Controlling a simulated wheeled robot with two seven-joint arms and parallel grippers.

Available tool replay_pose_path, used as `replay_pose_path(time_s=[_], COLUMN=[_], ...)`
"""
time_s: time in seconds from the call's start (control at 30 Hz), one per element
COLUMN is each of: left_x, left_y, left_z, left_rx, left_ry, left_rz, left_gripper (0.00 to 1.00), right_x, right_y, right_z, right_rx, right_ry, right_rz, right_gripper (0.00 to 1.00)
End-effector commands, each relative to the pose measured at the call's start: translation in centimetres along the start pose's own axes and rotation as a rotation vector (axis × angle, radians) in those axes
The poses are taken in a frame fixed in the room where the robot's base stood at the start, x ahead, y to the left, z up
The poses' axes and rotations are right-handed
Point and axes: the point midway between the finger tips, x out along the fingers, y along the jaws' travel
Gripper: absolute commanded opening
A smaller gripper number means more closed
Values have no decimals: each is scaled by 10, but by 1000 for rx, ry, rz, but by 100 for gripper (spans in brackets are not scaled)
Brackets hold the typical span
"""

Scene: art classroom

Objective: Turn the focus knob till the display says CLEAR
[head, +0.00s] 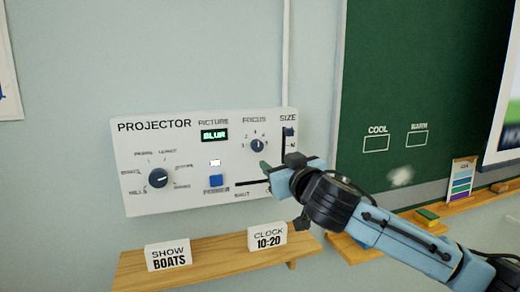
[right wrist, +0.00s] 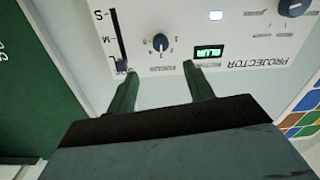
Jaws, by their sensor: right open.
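The white projector panel (head: 135,200) is on the wall. Its display (head: 214,134) reads BLUR in green; it also shows upside down in the right wrist view (right wrist: 208,52). The dark blue focus knob (head: 257,145) sits right of the display, with numbers around it; it also shows in the right wrist view (right wrist: 160,42). My right gripper (head: 277,164) is open and empty, just below and right of the knob in the head view. In the right wrist view its two fingertips (right wrist: 155,72) are spread wider than the knob, with the knob beyond them. My left gripper is not in view.
The size slider (head: 289,132) is close to the right of the knob. A larger dial (head: 158,178) and a blue button (head: 216,181) are on the panel's left and lower middle. A wooden shelf (head: 200,262) with two signs is below. A green chalkboard (head: 410,80) is at right.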

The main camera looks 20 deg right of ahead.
Motion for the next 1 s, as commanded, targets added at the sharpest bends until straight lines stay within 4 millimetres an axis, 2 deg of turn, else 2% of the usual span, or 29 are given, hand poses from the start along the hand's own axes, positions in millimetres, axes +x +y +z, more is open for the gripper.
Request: replay_pose_path(time_s=[0.6, 0.8, 1.0], left_x=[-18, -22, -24], left_y=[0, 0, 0], left_z=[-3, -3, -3], left_rx=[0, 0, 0], left_ry=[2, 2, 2], left_rz=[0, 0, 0], left_gripper=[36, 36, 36], right_x=[93, 115, 126], right_y=[0, 0, 0], right_z=[-1, -1, 0], right_rx=[-1, -1, 0], right_ry=[-1, 0, 1], right_rz=[1, 1, -1], right_gripper=[52, 52, 52])
